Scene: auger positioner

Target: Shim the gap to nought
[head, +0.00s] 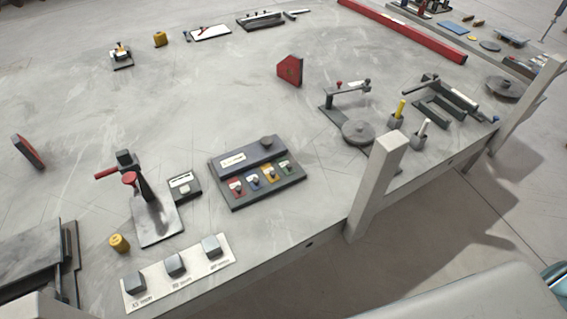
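A white labelled strip (180,272) lies near the table's front edge, with three small grey blocks standing on it: a left block (134,283), a middle block (175,265) and a right block (211,246). Behind it stands a dark fixture with red handles (127,172) on a pale metal plate (157,222). A small box with a white face (184,186) sits right of the fixture. I cannot read the labels or any gap. Neither of my grippers shows in the head view.
A dark panel with coloured switches (257,173) is right of the small box. A red wedge (290,70), a disc fixture (357,132) and a long red bar (405,31) lie farther back.

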